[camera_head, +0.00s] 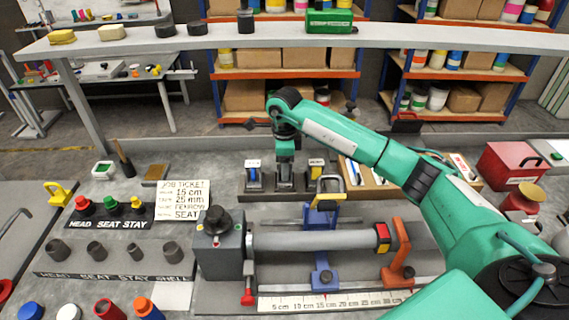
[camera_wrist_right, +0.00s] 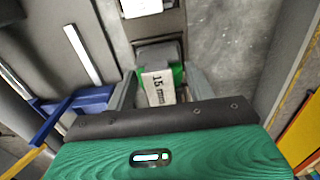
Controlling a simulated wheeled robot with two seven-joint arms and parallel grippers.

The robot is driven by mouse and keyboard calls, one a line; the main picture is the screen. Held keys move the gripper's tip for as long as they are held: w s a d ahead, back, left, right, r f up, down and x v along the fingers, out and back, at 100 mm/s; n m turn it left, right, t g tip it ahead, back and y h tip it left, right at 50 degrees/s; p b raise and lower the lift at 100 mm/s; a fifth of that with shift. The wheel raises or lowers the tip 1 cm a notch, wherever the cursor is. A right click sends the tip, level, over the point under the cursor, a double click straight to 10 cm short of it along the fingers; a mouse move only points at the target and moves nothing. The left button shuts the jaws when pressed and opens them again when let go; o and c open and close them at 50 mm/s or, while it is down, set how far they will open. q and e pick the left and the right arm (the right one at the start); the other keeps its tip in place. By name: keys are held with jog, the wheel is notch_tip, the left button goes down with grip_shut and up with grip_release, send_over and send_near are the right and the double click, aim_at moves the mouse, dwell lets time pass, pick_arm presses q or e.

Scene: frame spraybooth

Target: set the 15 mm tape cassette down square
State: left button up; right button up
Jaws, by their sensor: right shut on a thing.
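The tape cassette (camera_wrist_right: 160,88), with a pale label reading "15 mm" and green at its sides, is between the fingers of my right gripper in the right wrist view. My right gripper (camera_wrist_right: 163,92) is shut on it. In the head view my right gripper (camera_head: 285,163) points down over the middle of a rack (camera_head: 343,194) at the back of the bench. A blue-marked cassette (camera_head: 254,176) is to its left and a yellow-marked one (camera_head: 316,169) to its right. I cannot tell whether the held cassette touches the rack. My left gripper is not in view.
A job ticket (camera_head: 182,200) stands left of the rack. A grey clamp fixture with a long bar (camera_head: 310,239), blue and orange (camera_head: 397,255) stands and a ruler (camera_head: 335,301) is in front. A red box (camera_head: 508,164) is at right. A shelf (camera_head: 400,38) crosses above.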

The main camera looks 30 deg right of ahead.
jog(key=shift+f, duration=0.35)
dwell(0.7)
jog(key=o, duration=1.5)
jog(key=shift+o, duration=0.2)
jog(key=shift+r, duration=0.1)
jog(key=shift+r+p, duration=1.1)
jog(key=shift+r, duration=1.85)
